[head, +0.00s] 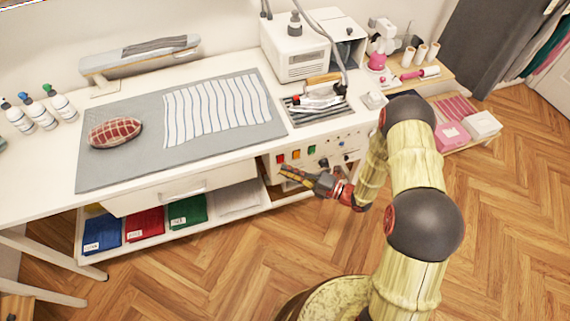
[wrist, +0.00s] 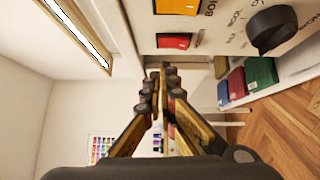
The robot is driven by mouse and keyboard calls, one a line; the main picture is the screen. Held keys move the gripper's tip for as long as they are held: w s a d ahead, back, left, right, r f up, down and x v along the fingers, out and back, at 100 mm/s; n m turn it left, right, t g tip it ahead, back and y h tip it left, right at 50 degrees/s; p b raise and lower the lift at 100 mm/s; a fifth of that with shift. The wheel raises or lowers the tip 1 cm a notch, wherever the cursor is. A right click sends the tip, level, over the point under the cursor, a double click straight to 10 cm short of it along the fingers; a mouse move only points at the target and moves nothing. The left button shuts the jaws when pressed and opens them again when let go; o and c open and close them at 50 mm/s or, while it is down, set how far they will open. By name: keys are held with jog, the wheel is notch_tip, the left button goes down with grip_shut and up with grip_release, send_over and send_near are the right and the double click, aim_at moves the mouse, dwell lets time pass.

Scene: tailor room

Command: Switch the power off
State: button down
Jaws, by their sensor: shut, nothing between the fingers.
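The control panel (head: 330,153) on the front of the ironing station carries a red switch (head: 280,158), an orange switch (head: 296,154), a green switch (head: 311,149) and dark knobs. In the wrist view the red switch (wrist: 174,41) is just beyond my fingertips, with the orange switch (wrist: 177,6) above it. A label starting "BOI" shows beside the orange one; the red one's label is not readable. My gripper (head: 284,172) is shut and empty, just in front of and below the red switch. In the wrist view its fingertips (wrist: 165,68) are together; contact cannot be told.
A large black knob (wrist: 272,30) is right of the switches in the wrist view. The iron (head: 318,97) rests on the worktop above the panel. A drawer (head: 180,187) and a shelf with folded cloths (head: 145,222) are to the left.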

jog(key=r+p+v, duration=0.1)
jog(key=p+v, duration=0.1)
jog(key=v, duration=0.8)
jog(key=shift+s+d+r, duration=0.2)
jog(key=shift+s, duration=0.3)
